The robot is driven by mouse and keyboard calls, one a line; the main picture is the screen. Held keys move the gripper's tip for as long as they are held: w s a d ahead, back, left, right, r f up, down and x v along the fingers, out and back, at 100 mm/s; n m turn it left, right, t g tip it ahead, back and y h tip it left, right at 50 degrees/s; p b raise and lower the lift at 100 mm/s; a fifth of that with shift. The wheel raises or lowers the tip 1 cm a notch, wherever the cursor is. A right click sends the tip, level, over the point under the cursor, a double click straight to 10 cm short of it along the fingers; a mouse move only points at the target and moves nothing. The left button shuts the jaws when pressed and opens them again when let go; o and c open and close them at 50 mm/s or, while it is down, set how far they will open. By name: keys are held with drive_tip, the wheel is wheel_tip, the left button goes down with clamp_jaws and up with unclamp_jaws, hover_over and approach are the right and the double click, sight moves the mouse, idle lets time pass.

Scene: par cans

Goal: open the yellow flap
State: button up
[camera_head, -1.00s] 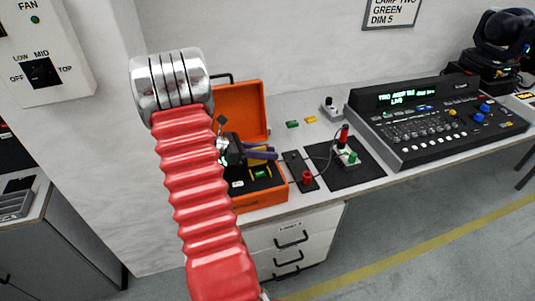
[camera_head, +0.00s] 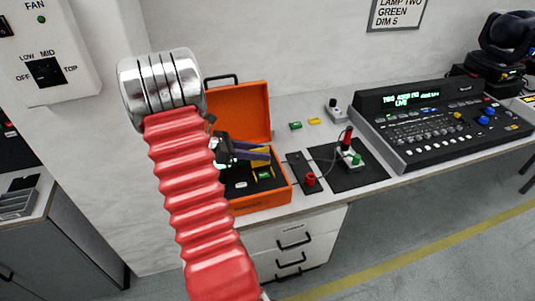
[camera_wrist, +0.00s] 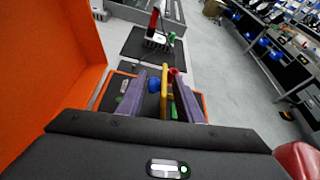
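The yellow flap (camera_head: 261,158) stands raised in the open orange case (camera_head: 262,205), partly hidden behind my gripper in the head view. In the wrist view the yellow flap (camera_wrist: 166,72) shows edge-on between my purple fingers, nearer the right one. My gripper (camera_head: 268,152) is over the case with its fingers apart. In the wrist view a gap shows between the fingers of my gripper (camera_wrist: 160,76), and a blue knob (camera_wrist: 153,85) shows in it beside the flap. Whether a finger touches the flap I cannot tell.
The orange lid (camera_head: 243,112) stands open behind my gripper. A black mat with a red-handled device (camera_head: 348,150) lies to the right, beside a smaller black plate with a red knob (camera_head: 309,179). A lighting console (camera_head: 435,125) fills the right of the bench.

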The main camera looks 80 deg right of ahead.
drive_tip(key=v, duration=0.9)
drive_tip(key=shift+w+a, duration=0.1)
drive_tip(key=shift+w, duration=0.05)
drive_tip(key=shift+r, duration=0.1)
drive_tip(key=w+a+r+m+t+y, duration=0.15)
drive_tip(key=w+a+r+t, duration=0.3)
drive_tip(key=a, duration=0.65)
drive_tip(key=w+a+r+m+t, duration=0.3)
drive_tip(key=w+a+t, duration=0.2)
drive_tip(key=a, duration=0.7)
drive_tip(key=a+r+m+t+y, duration=0.1)
drive_tip(key=a+t, duration=0.3)
drive_tip(key=a, duration=0.8)
drive_tip(key=a+r+m+t+y, duration=0.2)
drive_tip(key=a+r+t+y, duration=0.1)
drive_tip(key=a, duration=1)
drive_tip(key=shift+s+r+t+y, duration=0.35)
drive_tip(key=shift+s+t, duration=0.1)
drive_tip(key=shift+t, duration=0.2)
